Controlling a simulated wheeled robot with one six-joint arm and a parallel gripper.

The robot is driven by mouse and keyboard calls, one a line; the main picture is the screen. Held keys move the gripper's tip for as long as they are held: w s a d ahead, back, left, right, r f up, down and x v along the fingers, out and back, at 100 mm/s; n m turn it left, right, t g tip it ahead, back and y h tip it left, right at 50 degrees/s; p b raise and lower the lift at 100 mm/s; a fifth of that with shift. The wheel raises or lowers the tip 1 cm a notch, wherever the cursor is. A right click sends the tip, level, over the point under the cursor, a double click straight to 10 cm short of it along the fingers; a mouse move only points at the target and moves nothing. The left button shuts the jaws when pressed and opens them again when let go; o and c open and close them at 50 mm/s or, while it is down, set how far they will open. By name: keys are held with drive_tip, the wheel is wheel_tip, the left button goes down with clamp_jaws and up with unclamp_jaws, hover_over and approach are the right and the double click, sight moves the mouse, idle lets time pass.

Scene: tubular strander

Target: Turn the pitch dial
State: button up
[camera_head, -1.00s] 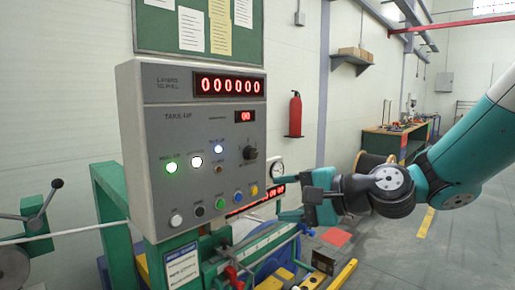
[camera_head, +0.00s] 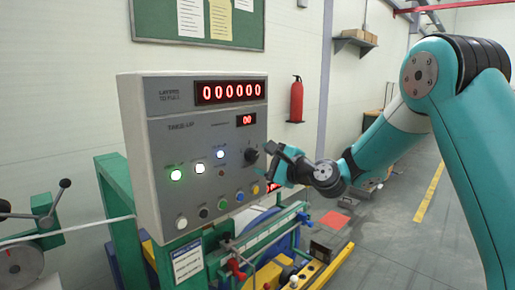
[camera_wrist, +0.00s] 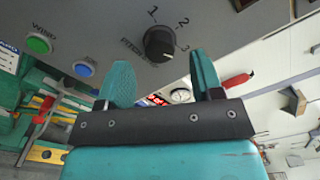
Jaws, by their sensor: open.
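The pitch dial (camera_head: 251,156) is a round black knob on the right side of the grey control panel (camera_head: 150,120). The wrist view shows the dial (camera_wrist: 159,43) up close, with the marks 1, 2 and 3 around it. I cannot tell for sure which mark it points to. My gripper (camera_head: 274,162) is at the right of the dial, close in front of the panel. In the wrist view its two teal fingers (camera_wrist: 160,75) are apart and empty, with the dial just beyond and between their tips. Whether they touch it cannot be told.
The panel has a red counter display (camera_head: 230,91), lit buttons, and a row of coloured buttons below. A green button (camera_wrist: 39,45) and a blue button (camera_wrist: 84,69) lie left of my fingers. Green machine frame and yellow rails (camera_head: 335,265) stand below. The floor at right is clear.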

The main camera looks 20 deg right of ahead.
sight(255, 156)
drive_tip(key=shift+p+x, duration=0.45)
drive_tip(key=shift+x, duration=1.15)
drive_tip(key=c, duration=0.9)
